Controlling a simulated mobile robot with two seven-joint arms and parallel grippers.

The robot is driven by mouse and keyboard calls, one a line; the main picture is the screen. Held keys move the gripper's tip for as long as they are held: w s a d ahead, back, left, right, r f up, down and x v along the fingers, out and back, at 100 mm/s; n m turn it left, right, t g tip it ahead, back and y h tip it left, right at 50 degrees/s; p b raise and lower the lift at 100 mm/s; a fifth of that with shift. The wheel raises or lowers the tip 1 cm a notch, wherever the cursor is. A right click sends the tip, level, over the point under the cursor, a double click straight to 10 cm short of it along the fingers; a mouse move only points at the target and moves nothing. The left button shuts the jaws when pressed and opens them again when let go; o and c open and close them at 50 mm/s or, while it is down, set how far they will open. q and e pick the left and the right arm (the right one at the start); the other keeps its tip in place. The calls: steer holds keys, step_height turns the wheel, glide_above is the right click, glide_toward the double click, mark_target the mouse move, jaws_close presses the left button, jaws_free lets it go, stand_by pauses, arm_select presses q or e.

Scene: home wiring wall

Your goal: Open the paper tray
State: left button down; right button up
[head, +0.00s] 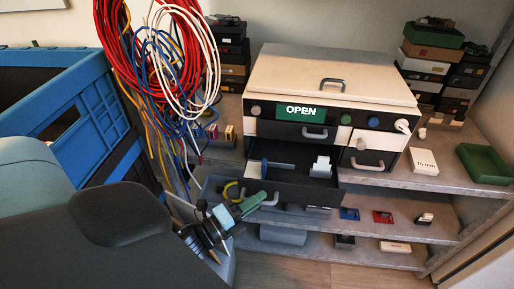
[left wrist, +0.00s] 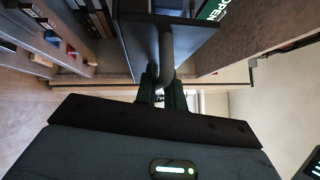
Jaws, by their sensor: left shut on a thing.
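The paper tray (head: 320,192) is a dark drawer low on the left of the white and black machine (head: 345,75). It stands pulled out toward me, with a blue piece (head: 275,166) and a white piece (head: 321,165) inside. My left gripper (head: 262,197) is at the tray's front, its green fingers shut on the grey handle. The left wrist view shows the fingers (left wrist: 162,88) closed around the curved handle (left wrist: 166,50), below the tray's front panel. The fingers hide part of the handle. My right gripper is not in view.
A green "OPEN" sign (head: 301,111) is on the machine's front. Red, white and blue cables (head: 175,50) hang at left beside a blue crate (head: 85,110). A green tray (head: 484,163) and small parts sit on the shelves. Open floor (head: 310,272) lies below.

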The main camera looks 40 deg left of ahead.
arm_select(q)
steer(key=c, duration=1.8)
jaws_free()
steer(key=shift+o, duration=0.2)
steer(key=b+v, duration=0.1)
steer(key=v, duration=0.7)
steer(key=shift+w, duration=0.1)
